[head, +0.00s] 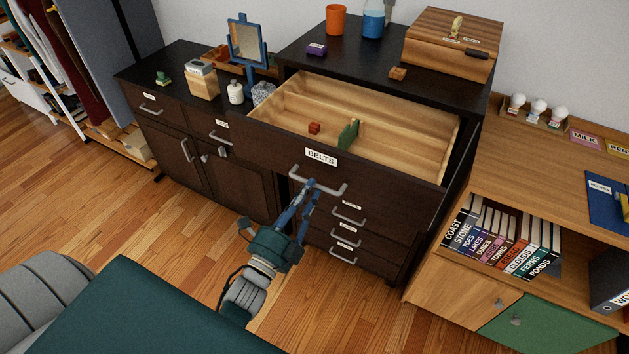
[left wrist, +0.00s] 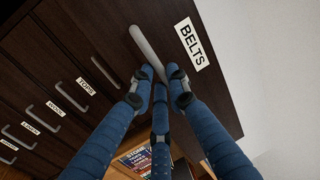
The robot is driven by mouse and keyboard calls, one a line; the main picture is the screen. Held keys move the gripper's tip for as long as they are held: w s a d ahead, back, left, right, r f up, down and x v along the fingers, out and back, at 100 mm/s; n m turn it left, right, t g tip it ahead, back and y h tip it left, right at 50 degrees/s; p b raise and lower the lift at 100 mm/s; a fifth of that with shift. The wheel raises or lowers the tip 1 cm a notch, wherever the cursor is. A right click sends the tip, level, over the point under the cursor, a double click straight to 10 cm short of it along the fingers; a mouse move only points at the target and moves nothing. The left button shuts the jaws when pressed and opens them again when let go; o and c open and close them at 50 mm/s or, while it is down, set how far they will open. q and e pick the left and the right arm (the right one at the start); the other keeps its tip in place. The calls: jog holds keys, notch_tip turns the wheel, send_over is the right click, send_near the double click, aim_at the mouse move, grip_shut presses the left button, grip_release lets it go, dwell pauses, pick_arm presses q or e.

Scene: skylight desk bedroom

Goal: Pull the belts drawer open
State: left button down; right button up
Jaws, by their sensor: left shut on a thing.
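The belts drawer (head: 270,125) is pulled out of the dark dresser, with its pale wood inside showing in the head view. Its white BELTS label (head: 321,157) is on the front, above a grey bar handle (head: 339,188). My left gripper (head: 305,194) is at the left part of this handle, its blue fingers shut on it. In the left wrist view the fingers (left wrist: 160,84) close around one end of the handle (left wrist: 147,48), beside the BELTS label (left wrist: 192,45). A small red block (head: 314,128) and a green piece (head: 348,134) are inside the drawer. My right gripper is not in view.
Smaller drawers with grey handles (head: 347,219) sit below the belts drawer. A wooden cabinet with books (head: 505,236) is at right.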

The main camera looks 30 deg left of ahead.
pick_arm(q)
jog(key=shift+s, duration=0.25)
jog(key=c, duration=1.9)
grip_release()
jog(key=shift+o, duration=1.2)
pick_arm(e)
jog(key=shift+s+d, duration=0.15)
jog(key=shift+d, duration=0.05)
pick_arm(q)
jog(key=s+f, duration=0.2)
jog(key=s, duration=0.9)
jog(key=shift+s+a+f, duration=0.15)
jog(key=shift+s+f, duration=0.05)
jog(key=shift+s, duration=0.15)
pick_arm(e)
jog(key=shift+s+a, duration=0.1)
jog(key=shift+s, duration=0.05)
